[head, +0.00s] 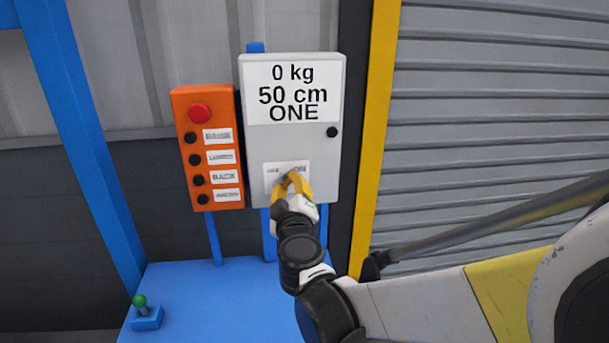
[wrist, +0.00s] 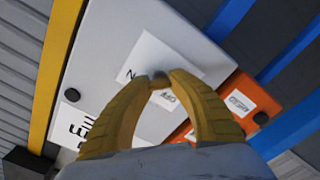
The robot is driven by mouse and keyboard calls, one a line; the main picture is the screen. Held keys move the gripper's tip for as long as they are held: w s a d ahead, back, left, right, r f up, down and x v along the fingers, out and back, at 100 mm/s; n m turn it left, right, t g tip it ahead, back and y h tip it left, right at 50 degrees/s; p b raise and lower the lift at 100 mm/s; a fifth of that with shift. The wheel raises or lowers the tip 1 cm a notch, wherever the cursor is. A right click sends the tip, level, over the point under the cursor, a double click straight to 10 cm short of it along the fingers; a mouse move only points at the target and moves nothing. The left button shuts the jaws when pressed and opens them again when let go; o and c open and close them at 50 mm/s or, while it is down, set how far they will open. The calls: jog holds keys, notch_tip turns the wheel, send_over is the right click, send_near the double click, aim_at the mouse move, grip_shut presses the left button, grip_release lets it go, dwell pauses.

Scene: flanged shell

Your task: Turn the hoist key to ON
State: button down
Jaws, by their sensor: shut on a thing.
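The grey hoist box (head: 262,145) is fixed upright and carries a white display reading "0 kg, 50 cm, ONE". A white label plate (head: 272,172) sits low on its front. My yellow gripper (head: 291,177) is at this plate. In the wrist view, my gripper's fingertips (wrist: 160,80) close on a small grey key (wrist: 160,82) in front of the label plate (wrist: 178,52). The fingers hide most of the key and part of the label, so I cannot read which way the key points.
An orange button box (head: 218,168) with a red button (head: 199,113) and several black buttons is left of the grey box. A blue surface (head: 200,290) below holds a green-topped lever (head: 140,302). A yellow post (head: 377,130) and a grey shutter (head: 480,110) stand at right.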

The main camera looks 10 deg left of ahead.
jog(key=shift+a+r, duration=0.1)
jog(key=shift+a, duration=0.05)
jog(key=c, duration=1.1)
grip_release()
jog(key=shift+s, duration=0.1)
jog(key=v, duration=1.2)
